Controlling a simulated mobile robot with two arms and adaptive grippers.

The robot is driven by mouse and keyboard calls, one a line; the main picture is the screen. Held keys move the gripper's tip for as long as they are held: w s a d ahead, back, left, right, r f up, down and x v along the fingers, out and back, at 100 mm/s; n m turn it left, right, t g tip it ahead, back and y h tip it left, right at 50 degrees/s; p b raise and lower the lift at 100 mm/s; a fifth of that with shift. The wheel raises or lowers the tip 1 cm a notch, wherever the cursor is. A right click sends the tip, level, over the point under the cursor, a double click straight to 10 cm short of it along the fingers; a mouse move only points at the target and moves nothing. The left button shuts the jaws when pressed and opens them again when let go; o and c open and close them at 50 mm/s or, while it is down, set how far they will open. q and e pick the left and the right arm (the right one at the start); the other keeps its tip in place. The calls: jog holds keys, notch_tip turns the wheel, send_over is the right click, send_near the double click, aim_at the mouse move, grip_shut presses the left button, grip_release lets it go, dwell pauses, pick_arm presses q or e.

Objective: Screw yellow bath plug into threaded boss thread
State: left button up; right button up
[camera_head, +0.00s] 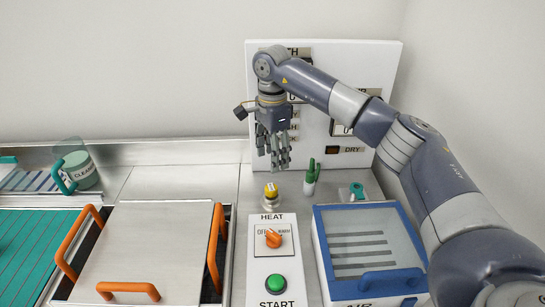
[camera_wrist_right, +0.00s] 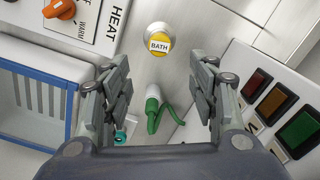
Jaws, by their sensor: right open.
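The yellow bath plug (camera_head: 271,189) stands upright on the pale metal threaded boss (camera_head: 271,202), just behind the HEAT panel. In the right wrist view the plug's yellow cap (camera_wrist_right: 159,45) carries a BATH label, and the round boss (camera_wrist_right: 156,30) shows beside it. I cannot tell how far the plug sits in the thread. My right gripper (camera_head: 274,160) points down above the plug, apart from it. In the wrist view its fingers (camera_wrist_right: 163,65) are spread and empty, with the plug showing between and beyond the tips. My left gripper is not in view.
A green tap-like fitting (camera_head: 311,176) stands close right of the plug, with a small teal fitting (camera_head: 357,190) farther right. The blue-framed AIR box (camera_head: 320,240) and HEAT panel (camera_head: 256,270) are in front. A white upright panel (camera_head: 383,80) stands behind.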

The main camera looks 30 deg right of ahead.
aim_at(273, 187)
notch_tip(273, 187, down, 11)
jog(key=shift+r+p, duration=0.1)
jog(key=shift+p, duration=0.4)
jog(key=shift+c, duration=0.6)
jog(key=c, duration=1)
jog(key=m, duration=0.5)
jog(key=shift+s, duration=0.15)
jog(key=shift+c, duration=0.2)
jog(key=m, duration=0.6)
jog(key=shift+s+a+m, duration=0.1)
jog(key=shift+m, duration=0.3)
jog(key=o, duration=0.8)
jog(key=shift+o, duration=0.2)
